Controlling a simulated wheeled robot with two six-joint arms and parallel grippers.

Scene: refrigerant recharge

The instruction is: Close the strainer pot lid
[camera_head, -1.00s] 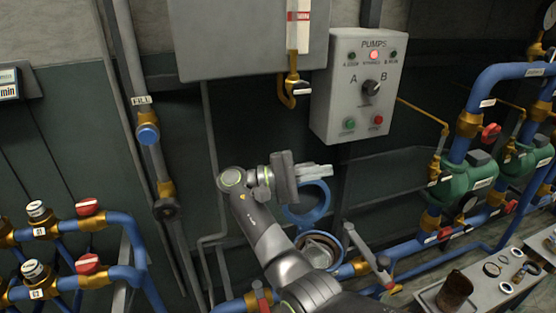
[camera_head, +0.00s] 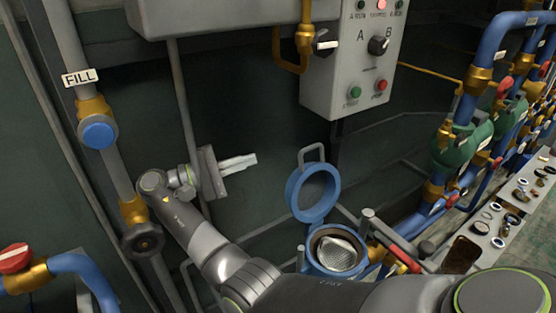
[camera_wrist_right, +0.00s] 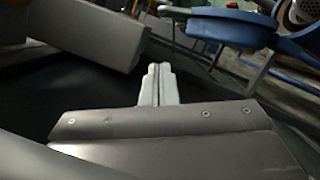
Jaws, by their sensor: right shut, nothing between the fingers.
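The strainer pot (camera_head: 337,251) is a blue round housing at lower middle in the head view, open at the top, with a metallic strainer basket (camera_head: 338,252) inside. Its blue ring-shaped lid (camera_head: 313,192) stands tilted up behind the pot, with a grey handle (camera_head: 311,153) on top. My right gripper (camera_head: 250,161) is shut and empty, left of the lid and apart from it. In the right wrist view the shut fingers (camera_wrist_right: 158,80) show, with the blue lid (camera_wrist_right: 220,26) at upper right. My left gripper is not in view.
The pump control box (camera_head: 352,58) hangs above the lid. A grey clamp bar (camera_head: 385,235) stands right of the pot. A blue FILL valve (camera_head: 98,133) is on the pipe at left. A tray with small parts (camera_head: 490,220) lies at right.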

